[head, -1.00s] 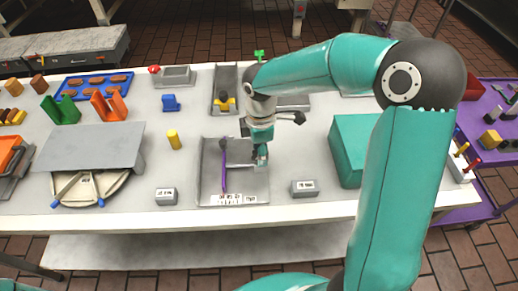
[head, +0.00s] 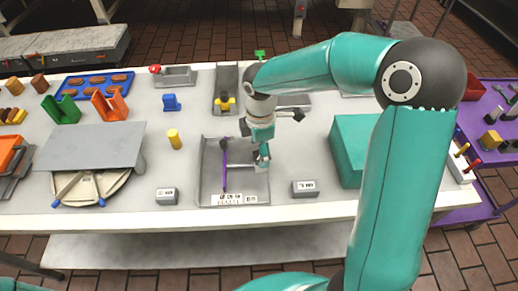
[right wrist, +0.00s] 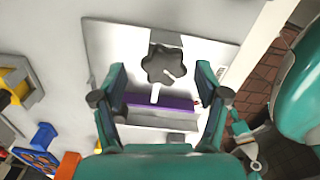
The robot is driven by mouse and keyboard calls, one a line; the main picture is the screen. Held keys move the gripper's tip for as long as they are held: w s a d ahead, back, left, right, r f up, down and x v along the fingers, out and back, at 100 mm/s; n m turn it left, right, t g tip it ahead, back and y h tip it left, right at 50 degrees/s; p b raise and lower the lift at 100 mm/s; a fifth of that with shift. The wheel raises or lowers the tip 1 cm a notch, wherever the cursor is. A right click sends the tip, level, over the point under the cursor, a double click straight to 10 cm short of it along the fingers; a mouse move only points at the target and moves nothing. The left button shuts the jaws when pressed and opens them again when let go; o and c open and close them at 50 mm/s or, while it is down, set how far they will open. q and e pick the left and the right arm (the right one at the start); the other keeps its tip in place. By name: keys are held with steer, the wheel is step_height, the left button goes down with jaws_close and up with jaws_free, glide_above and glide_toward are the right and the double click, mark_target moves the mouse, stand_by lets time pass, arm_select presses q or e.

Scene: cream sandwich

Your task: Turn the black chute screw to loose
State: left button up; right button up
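My left gripper is out of view.
A small grey labelled block (head: 166,196) stands left of the tray and another (head: 305,188) right of it. A yellow cylinder (head: 174,139) stands to the left. A large teal box (head: 352,150) is at the right. Bare table lies between these things.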

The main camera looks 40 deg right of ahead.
step_height(320, 180, up, 12)
stand_by(0.7)
steer(key=shift+f, duration=0.1)
stand_by(0.3)
